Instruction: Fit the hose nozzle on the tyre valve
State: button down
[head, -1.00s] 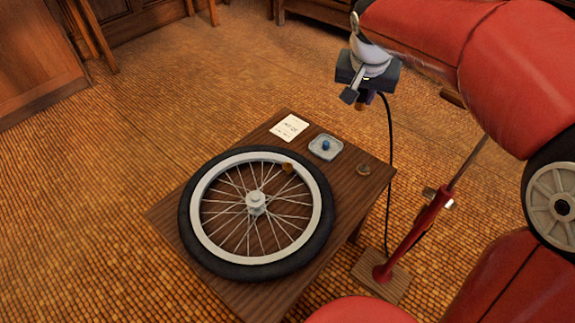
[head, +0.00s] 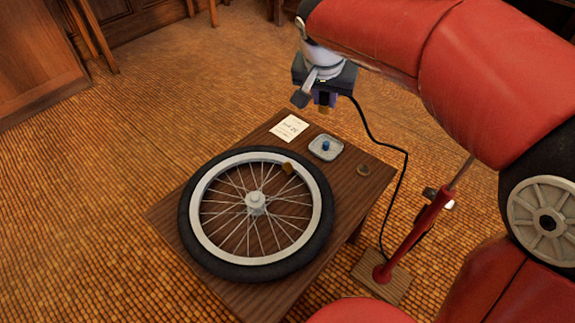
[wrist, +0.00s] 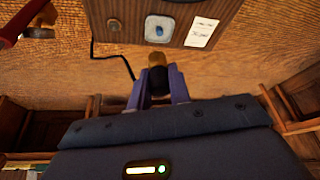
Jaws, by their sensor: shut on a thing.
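The wheel with its black tyre (head: 190,222) lies flat on a low wooden table (head: 240,302). A small brown-gold piece (head: 288,167) shows at the rim's upper right, likely the valve. My gripper (head: 323,103) is above the table's far edge, up and right of the wheel. In the wrist view my gripper (wrist: 158,88) is shut on the hose nozzle (wrist: 158,61), a brass-coloured tip with a dark body. The nozzle also shows below the jaws in the head view (head: 325,110). The black hose (head: 380,142) trails from it to the pump.
A red floor pump (head: 411,238) stands on a wooden base right of the table. A small tray (head: 326,148) with a blue cap (head: 326,146), a white card (head: 290,128) and a round brass-coloured piece (head: 363,170) lie on the table's far side. Floor left of the table is clear.

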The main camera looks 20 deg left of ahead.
send_over(287, 163)
jog(key=shift+w, duration=0.1)
dwell(0.7)
jog(key=shift+f+b, duration=5.65)
jog(key=shift+f, duration=1.45)
jog(key=shift+f+b, duration=1.15)
jog(key=shift+f, duration=0.2)
jog(key=c, duration=1.2)
grip_release()
jog(key=shift+r, duration=0.15)
